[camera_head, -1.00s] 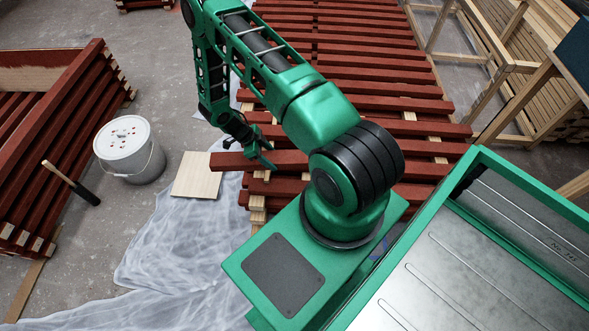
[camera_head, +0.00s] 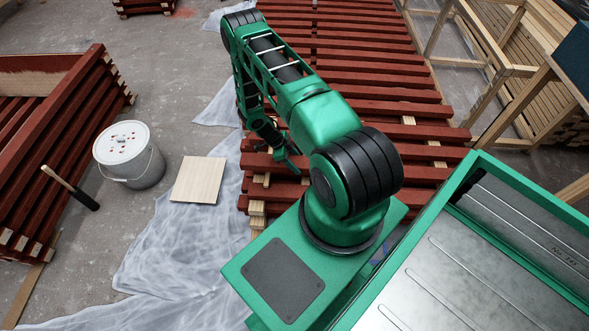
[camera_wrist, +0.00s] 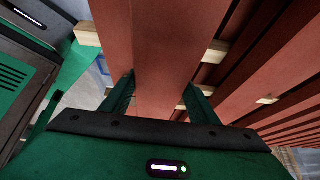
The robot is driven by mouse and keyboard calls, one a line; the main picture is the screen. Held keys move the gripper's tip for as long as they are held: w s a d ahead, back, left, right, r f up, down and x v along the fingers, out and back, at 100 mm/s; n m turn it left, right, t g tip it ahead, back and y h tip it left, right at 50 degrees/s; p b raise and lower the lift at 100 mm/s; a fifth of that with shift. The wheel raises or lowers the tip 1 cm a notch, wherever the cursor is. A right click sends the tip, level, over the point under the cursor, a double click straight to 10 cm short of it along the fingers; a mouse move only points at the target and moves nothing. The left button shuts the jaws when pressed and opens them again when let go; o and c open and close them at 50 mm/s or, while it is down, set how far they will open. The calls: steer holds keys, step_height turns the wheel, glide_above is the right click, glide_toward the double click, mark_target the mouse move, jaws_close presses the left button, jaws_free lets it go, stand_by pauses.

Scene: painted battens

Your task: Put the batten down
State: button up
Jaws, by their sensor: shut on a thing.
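The held batten is painted red-brown. In the wrist view the batten (camera_wrist: 160,45) runs between the two green fingers of my gripper (camera_wrist: 160,100), which is shut on it. In the head view the batten (camera_head: 258,161) lies level with the near rows of the stack, its left end roughly in line with the others. My gripper (camera_head: 287,163) is above the near left part of the stack there. My arm hides much of the batten. I cannot tell whether it rests on the pale spacer strips (camera_wrist: 88,34) or is just above them.
Red battens (camera_head: 370,75) lie in rows on pale spacers. A translucent sheet (camera_head: 180,250) covers the floor. A wooden frame (camera_head: 480,60) stands at right.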

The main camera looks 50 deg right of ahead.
steer(key=shift+f, duration=2)
steer(key=o, duration=1.7)
